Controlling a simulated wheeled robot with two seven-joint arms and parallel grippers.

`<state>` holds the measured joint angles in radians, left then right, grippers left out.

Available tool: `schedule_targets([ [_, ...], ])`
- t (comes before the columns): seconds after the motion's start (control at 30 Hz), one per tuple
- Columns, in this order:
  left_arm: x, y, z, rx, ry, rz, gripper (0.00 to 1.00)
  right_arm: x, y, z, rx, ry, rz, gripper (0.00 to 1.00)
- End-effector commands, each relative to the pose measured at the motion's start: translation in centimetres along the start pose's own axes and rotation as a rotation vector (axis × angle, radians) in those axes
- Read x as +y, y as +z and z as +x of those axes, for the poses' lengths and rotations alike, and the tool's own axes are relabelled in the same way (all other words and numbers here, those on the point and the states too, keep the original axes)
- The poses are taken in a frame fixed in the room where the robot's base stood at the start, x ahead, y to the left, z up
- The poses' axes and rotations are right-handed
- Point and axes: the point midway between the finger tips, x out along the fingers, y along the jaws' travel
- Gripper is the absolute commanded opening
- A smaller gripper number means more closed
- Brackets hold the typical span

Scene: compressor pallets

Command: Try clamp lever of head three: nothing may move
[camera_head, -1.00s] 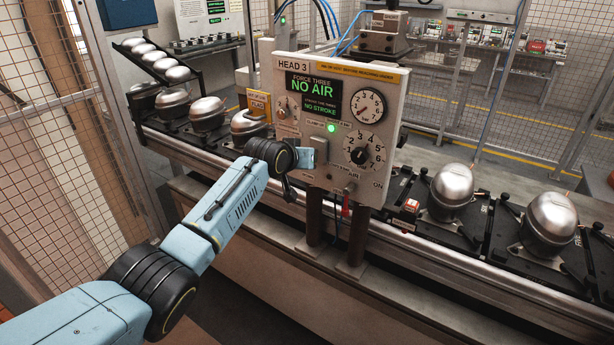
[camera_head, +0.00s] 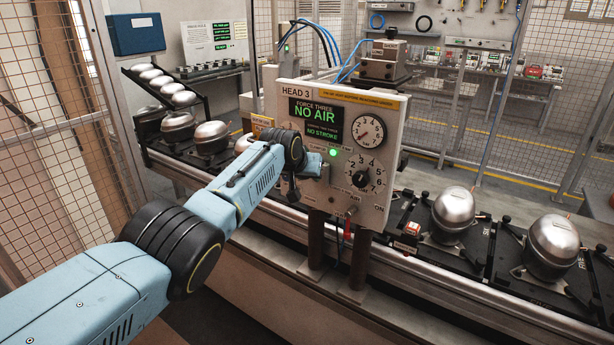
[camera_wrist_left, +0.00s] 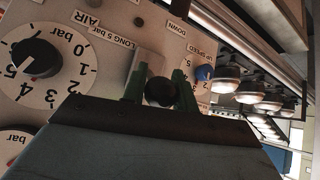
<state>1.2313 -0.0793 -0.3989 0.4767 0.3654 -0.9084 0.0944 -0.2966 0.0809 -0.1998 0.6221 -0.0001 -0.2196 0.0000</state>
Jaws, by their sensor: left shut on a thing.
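The head three panel (camera_head: 292,125) stands upright on two posts, its display reading "NO AIR" and "NO STROKE". A green lamp (camera_head: 333,152) on it is lit. My left gripper (camera_head: 314,166) is at the panel's middle left, and its arm hides the lever in the head view. In the left wrist view, the gripper's two green fingers (camera_wrist_left: 160,90) are shut on a dark round lever knob (camera_wrist_left: 160,92), one finger on either side. "DOWN" and "LONG 5 bar" labels show beside it. The lever's shank is hidden behind the knob. My right gripper is not in view.
A bar dial (camera_wrist_left: 45,70) and a blue knob (camera_wrist_left: 204,73) flank the fingers. Silver compressor domes (camera_head: 453,210) sit on dark pallets along the conveyor on both sides of the panel. A wire mesh fence (camera_head: 50,150) stands at the left.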

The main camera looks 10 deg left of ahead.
Motion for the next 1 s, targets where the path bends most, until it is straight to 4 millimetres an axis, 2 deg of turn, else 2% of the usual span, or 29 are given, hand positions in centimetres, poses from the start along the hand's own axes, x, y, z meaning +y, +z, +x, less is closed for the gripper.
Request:
schedule_targets([
  [0.27,0.1,0.1,0.1,-0.001,0.001,0.001,0.0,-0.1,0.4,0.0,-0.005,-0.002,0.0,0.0],
  [0.3,0.1,0.1,0.1,-0.001,0.001,0.001,0.34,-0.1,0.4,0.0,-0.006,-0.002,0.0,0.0],
  [0.43,0.1,0.1,0.0,0.0,0.001,0.001,0.5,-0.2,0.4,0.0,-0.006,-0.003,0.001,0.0],
  [0.77,0.0,0.0,-0.1,0.001,0.0,0.0,0.5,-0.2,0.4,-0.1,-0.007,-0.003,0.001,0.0],
  [1.0,-0.1,-0.1,-1.1,0.002,0.001,0.001,0.5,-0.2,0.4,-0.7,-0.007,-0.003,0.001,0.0],
])
